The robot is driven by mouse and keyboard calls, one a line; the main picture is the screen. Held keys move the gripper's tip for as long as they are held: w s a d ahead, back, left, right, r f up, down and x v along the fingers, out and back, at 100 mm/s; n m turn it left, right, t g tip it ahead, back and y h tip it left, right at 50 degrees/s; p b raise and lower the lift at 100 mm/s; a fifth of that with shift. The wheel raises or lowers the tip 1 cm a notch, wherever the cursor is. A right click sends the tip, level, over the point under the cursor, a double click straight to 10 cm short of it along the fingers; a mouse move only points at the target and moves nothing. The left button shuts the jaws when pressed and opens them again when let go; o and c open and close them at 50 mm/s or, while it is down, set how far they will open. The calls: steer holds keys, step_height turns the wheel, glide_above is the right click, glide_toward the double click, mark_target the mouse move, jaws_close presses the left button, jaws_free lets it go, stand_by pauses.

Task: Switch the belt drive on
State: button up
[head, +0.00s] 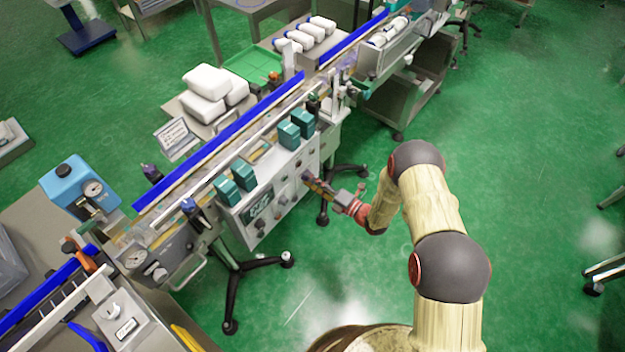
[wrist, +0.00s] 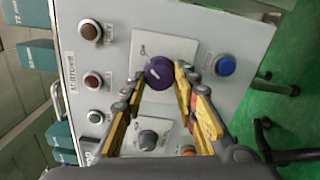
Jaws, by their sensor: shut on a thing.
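The control panel (wrist: 130,20) is a pale grey face with buttons and rotary knobs. In the wrist view my gripper (wrist: 160,76) has its yellow-sided fingers on either side of a round purple knob (wrist: 159,72), shut on it. The knob sits on a light square plate and has a small pale mark on its face. I cannot read a label that names it as the belt drive. In the head view my gripper (head: 313,184) reaches the front of the control box (head: 283,203) under the conveyor (head: 215,158); the knob is hidden there.
A blue button (wrist: 225,65) is right of the purple knob. A grey knob (wrist: 148,140) and an orange button (wrist: 188,150) are below. Brown (wrist: 89,31), red (wrist: 93,81) and green-ringed (wrist: 95,117) buttons line the left.

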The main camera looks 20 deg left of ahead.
steer(key=shift+m, duration=0.7)
steer(key=o, duration=1.2)
steer(key=shift+c, duration=0.2)
steer(key=v, duration=1.2)
steer(key=shift+w, duration=0.1)
